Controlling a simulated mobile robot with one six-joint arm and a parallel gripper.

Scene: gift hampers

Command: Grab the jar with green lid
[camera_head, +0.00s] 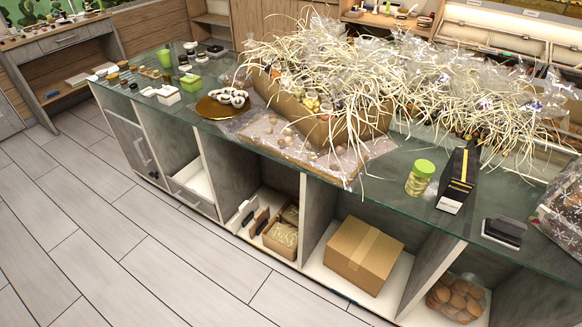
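A clear jar with a green lid (420,178) stands upright on the glass counter top, right of the middle of the picture. Its contents look pale yellow. It stands just left of a tall black box with gold and white bands (458,181), with a small gap between them. My gripper is not in view. Nothing hides the jar.
The glass counter (389,201) has open shelves below, one holding a cardboard box (363,255). Large hampers with pale shredded straw (330,75) fill the counter behind and left of the jar. A dark small stand (504,232) sits to the right. The tiled floor (130,235) in front is clear.

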